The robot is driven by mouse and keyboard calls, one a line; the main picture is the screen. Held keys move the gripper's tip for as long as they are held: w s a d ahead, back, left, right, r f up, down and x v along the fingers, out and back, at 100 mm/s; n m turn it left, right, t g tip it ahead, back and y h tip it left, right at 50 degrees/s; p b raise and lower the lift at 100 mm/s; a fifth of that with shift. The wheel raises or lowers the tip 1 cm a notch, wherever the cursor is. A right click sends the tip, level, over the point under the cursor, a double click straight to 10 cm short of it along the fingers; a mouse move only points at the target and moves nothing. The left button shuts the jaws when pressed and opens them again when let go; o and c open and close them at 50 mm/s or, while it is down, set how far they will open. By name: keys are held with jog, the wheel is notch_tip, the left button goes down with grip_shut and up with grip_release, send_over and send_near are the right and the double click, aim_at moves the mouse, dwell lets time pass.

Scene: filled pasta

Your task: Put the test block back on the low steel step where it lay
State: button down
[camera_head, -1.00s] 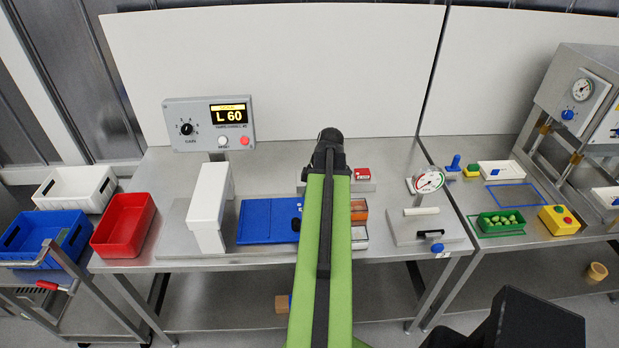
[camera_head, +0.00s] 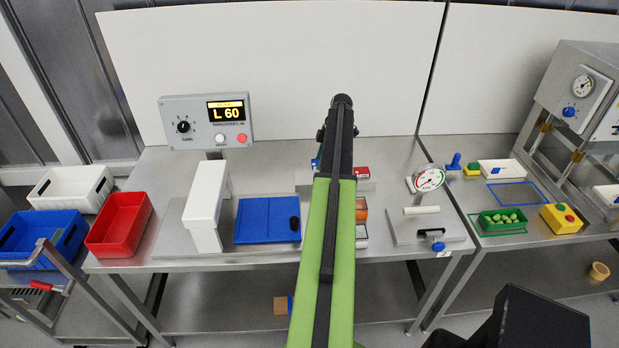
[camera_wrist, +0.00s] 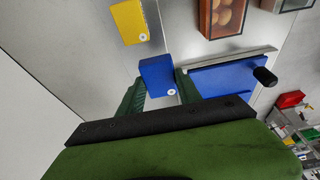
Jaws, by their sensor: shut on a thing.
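My gripper (camera_wrist: 160,77) shows in the wrist view with its green fingers on either side of a blue block (camera_wrist: 156,73) with a white round mark. It is shut on this block. In the head view my arm hides most of the gripper; a small blue patch, probably the block, shows at the arm's left edge. The low steel step (camera_head: 302,178) is at the back of the bench, partly hidden behind my arm. A red block (camera_head: 361,172) stands on its right part. A yellow block (camera_wrist: 130,22) lies near the held block in the wrist view. I cannot tell the held block's clearance.
A blue plate with a black knob (camera_head: 265,220) and a white bridge-shaped stand (camera_head: 207,200) are left of my arm. Small boxes (camera_head: 361,210) and a dial gauge (camera_head: 428,180) are to its right. A display panel (camera_head: 207,121) stands at the back left.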

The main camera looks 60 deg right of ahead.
jog(key=b, duration=0.2)
send_over(306, 177)
jog(key=f, duration=0.2)
jog(key=d+f, duration=0.1)
jog(key=shift+s+f, duration=0.15)
jog(key=shift+s, duration=0.25)
notch_tip(306, 177, down, 4)
jog(key=b, duration=0.4)
jog(key=shift+f, duration=0.2)
jog(key=shift+a+r, duration=0.1)
jog(key=shift+r, duration=0.2)
jog(key=shift+f, duration=0.25)
jog(key=c, duration=0.8)
grip_release()
jog(key=shift+r, duration=0.1)
jog(key=p+v, duration=1.1)
jog(key=v, duration=0.1)
jog(key=shift+r+p, duration=0.2)
jog(key=shift+p, duration=0.15)
